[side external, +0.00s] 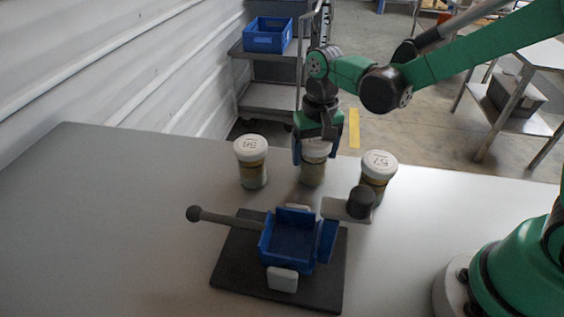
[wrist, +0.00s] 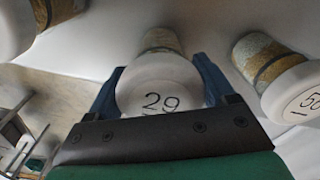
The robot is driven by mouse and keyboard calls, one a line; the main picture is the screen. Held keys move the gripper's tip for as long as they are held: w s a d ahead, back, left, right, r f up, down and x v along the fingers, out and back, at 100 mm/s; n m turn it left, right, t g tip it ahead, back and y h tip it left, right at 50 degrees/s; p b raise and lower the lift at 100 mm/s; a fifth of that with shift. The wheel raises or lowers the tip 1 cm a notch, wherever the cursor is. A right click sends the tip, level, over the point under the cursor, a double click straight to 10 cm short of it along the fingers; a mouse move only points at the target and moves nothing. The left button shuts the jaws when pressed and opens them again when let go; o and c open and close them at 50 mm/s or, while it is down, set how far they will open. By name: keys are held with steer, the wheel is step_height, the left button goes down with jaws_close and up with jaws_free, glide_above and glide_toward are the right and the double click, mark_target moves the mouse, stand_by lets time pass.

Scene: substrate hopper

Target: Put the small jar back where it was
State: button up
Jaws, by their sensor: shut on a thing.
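Three small jars with white lids stand in a row near the far edge of the table. The middle jar (side external: 313,172) is between my gripper's fingers; its lid reads 29 in the wrist view (wrist: 160,88). My gripper (side external: 317,150) is shut on this jar from above, with a blue finger on each side of the lid. Whether its base touches the table I cannot tell. The left jar (side external: 251,163) has a lid marked 56 or similar and also shows in the wrist view (wrist: 272,68). The right jar (side external: 377,175) has a lid marked 57 or similar.
A blue hopper (side external: 292,243) sits on a dark base plate (side external: 232,268) in front of the jars, with a ball-ended lever (side external: 222,218) and a black knob (side external: 361,202) close to the right jar. The table's left side is clear.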

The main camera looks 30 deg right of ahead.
steer(key=o, duration=1.5)
step_height(320, 180, up, 12)
steer(key=shift+s+d+r, duration=0.15)
steer(key=shift+s, duration=0.15)
steer(key=s+d+f+n+t, duration=0.1)
steer(key=s+t, duration=0.1)
steer(key=s+d+n+t, duration=0.1)
steer(key=s+t, duration=0.1)
steer(key=s+d+f+n+t, duration=0.1)
steer(key=s+t, duration=0.1)
steer(key=shift+s+d+f, duration=0.3)
steer(key=shift+s+d, duration=0.05)
steer(key=shift+s, duration=0.05)
steer(key=shift+s+d+f+n+t, duration=0.15)
steer(key=shift+s+f+n+t, duration=0.2)
steer(key=shift+t, duration=0.25)
